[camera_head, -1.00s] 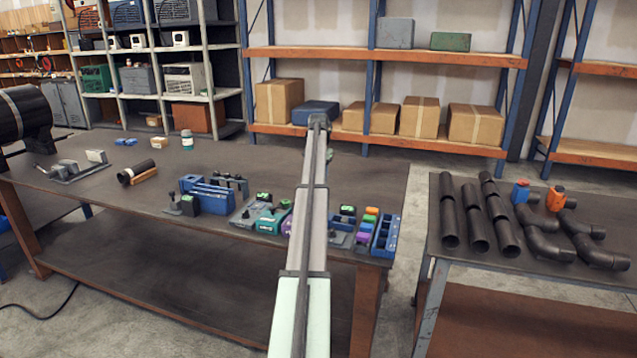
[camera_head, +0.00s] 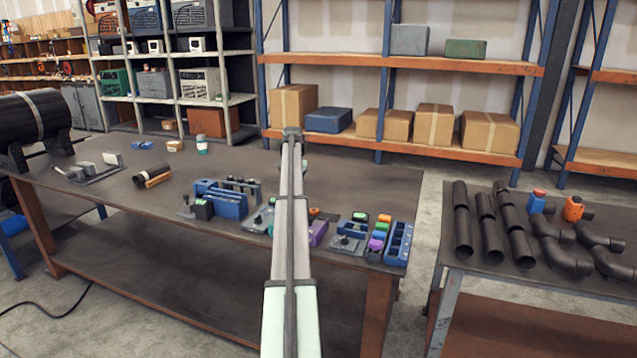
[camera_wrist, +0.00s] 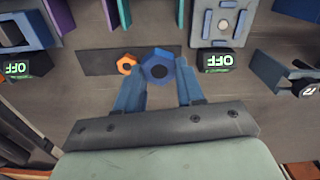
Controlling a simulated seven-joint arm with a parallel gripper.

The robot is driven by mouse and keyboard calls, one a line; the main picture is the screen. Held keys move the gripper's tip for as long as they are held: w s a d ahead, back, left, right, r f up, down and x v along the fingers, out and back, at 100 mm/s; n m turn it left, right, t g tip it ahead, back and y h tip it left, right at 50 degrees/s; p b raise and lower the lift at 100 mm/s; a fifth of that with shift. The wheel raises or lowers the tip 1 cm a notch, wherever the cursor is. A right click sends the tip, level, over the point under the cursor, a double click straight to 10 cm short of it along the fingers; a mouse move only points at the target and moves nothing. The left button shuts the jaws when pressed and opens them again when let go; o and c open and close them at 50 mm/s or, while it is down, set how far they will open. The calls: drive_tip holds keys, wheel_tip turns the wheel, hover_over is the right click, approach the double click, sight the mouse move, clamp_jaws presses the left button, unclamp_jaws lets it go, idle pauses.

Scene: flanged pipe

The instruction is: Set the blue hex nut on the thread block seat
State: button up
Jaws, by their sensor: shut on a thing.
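I cannot tell whether the blue nut touches the plate. A grey block (camera_wrist: 222,25) with a pale round centre and blue bars is at the upper right; I cannot tell if this is the thread block seat. In the head view my arm hides the gripper and nut.
A blue bracket (camera_wrist: 275,72) is at the right. The head view shows a blue compartment tray (camera_head: 398,243) at the workbench's right end and dark pipes (camera_head: 488,225) on another table.

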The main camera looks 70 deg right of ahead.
hover_over(270, 211)
drive_tip(key=f, duration=0.4)
drive_tip(key=shift+s+a+f, duration=0.1)
drive_tip(key=shift+a+f, duration=0.05)
drive_tip(key=shift+a, duration=0.1)
drive_tip(key=shift+d, duration=0.3)
drive_tip(key=shift+d+m, duration=0.1)
drive_tip(key=shift+m, duration=0.7)
drive_tip(key=shift+f, duration=0.2)
drive_tip(key=shift+f, duration=0.95)
drive_tip(key=shift+f, duration=0.55)
drive_tip(key=o, duration=1.2)
drive_tip(key=shift+c, duration=0.2)
